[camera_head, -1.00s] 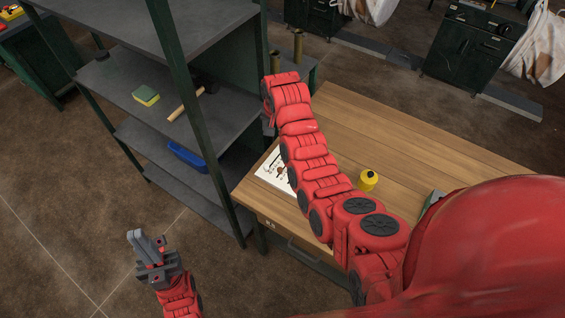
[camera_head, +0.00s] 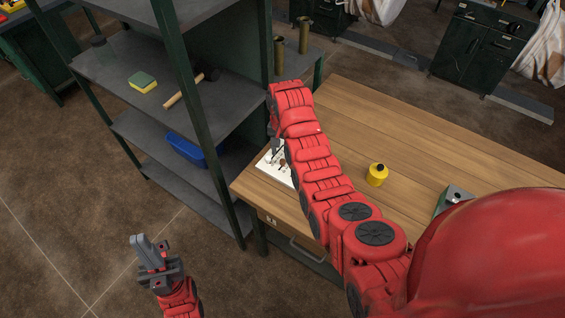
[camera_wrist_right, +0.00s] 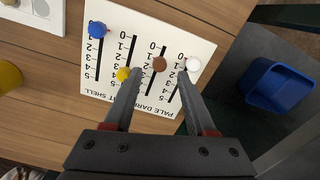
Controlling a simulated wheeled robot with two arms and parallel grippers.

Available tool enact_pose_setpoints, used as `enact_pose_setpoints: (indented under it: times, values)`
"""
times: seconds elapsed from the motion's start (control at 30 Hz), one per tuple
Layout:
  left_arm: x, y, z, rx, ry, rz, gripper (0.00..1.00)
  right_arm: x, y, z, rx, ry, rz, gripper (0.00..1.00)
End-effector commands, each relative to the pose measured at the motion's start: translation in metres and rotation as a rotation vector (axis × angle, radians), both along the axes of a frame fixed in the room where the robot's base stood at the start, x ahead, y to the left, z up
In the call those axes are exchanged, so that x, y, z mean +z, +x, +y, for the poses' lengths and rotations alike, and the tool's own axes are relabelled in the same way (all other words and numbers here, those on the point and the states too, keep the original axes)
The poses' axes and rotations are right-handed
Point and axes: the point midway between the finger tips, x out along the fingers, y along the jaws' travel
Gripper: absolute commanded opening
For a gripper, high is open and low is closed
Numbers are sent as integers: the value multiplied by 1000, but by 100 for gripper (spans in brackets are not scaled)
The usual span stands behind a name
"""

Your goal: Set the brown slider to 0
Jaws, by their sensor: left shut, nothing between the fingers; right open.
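The white slider panel (camera_head: 269,172) lies on the wooden table's left corner, partly hidden by my right arm. In the right wrist view the panel (camera_wrist_right: 206,47) shows blue, yellow, brown and white knobs on dark slots with number scales. The brown knob (camera_wrist_right: 159,64) appears near the 1 mark. My right gripper (camera_wrist_right: 159,74) is open, its fingertips on either side of the brown knob; I cannot tell whether they touch it. The yellow knob (camera_wrist_right: 123,74) is close beside the left finger, the white knob (camera_wrist_right: 193,64) beside the right. My left gripper (camera_head: 141,240) is shut and empty above the floor.
A dark shelf unit (camera_head: 128,66) with a sponge, a hammer and a blue bin (camera_head: 187,150) stands left of the table. A yellow container (camera_head: 377,175) stands on the table (camera_head: 420,140).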

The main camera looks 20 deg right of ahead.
Motion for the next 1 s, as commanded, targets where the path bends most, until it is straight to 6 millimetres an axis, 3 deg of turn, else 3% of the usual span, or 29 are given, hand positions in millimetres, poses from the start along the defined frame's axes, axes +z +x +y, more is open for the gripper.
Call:
enact_pose_setpoints:
  times: [0.03,0.3,0.7,1.0]
  values:
    - [12,0,0,0,0,-1,0,-3,-3,0,0,1,9,56]
    - [17,0,0,0,0,-1,0,-29,0,0,-1,1,1,56]
    - [17,0,0,0,0,-1,0,-35,0,0,0,1,-1,55]
    - [17,0,0,0,0,0,0,-35,0,0,0,0,-1,1]
